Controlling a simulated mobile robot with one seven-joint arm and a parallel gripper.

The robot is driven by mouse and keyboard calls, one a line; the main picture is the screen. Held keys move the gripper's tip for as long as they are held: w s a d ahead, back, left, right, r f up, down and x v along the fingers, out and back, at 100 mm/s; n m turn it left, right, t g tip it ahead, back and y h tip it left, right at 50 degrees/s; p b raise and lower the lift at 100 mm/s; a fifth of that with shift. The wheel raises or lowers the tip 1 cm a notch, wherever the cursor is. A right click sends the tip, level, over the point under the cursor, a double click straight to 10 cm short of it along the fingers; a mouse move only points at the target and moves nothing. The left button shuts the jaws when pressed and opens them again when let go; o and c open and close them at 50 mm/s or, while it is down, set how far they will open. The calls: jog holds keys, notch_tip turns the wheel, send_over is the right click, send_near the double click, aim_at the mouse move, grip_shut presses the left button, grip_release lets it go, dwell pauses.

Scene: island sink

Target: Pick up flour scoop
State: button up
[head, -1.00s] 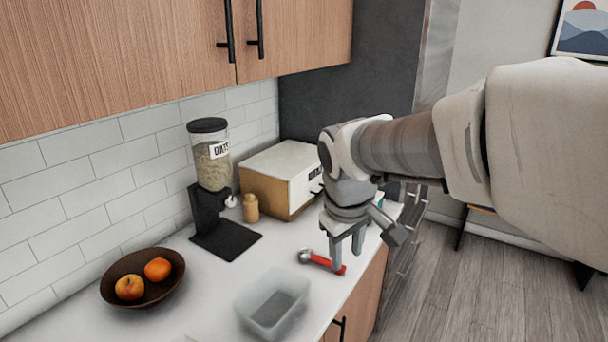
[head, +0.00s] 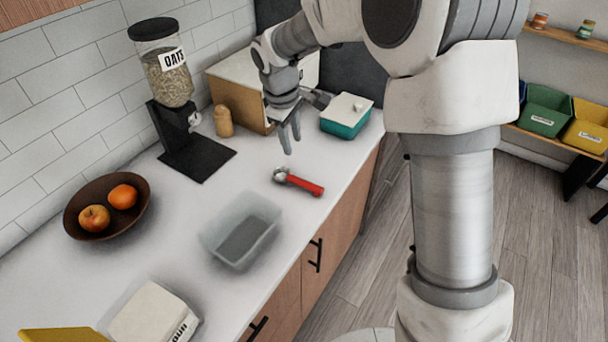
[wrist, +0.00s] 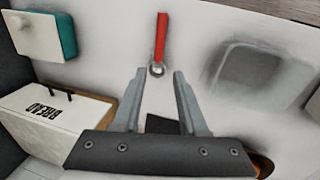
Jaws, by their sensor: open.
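The flour scoop (head: 298,182) has a red handle and a round metal head, and lies on the white counter. Its metal head points to the left in the head view. In the wrist view the scoop (wrist: 160,42) lies beyond the fingertips, its metal head nearest them and its red handle pointing away. My gripper (head: 291,145) is open and empty above the counter, behind the scoop and apart from it. In the wrist view my gripper (wrist: 157,72) shows its two fingers spread.
A clear container (head: 242,231) stands left of the scoop. A teal box with white lid (head: 346,115) and a bread box (head: 236,97) stand behind. An oats dispenser (head: 172,90), small wooden jar (head: 223,121), fruit bowl (head: 80,218) and flour box (head: 153,314) also occupy the counter.

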send_over(302, 181)
jog(key=a, duration=0.1)
jog(key=f, duration=0.7)
jog(key=s+f, duration=0.1)
jog(key=f, duration=0.3)
jog(key=shift+f+p, duration=0.25)
jog(key=shift+p, duration=0.05)
jog(key=shift+w+d+f+p, duration=0.15)
jog(key=shift+f, duration=0.7)
jog(key=shift+w+d+f+p, duration=0.15)
jog(key=shift+d+f, duration=0.05)
jog(key=shift+f, duration=0.7)
jog(key=shift+w+d+f+p, duration=0.15)
jog(key=shift+f, duration=0.7)
grip_shut()
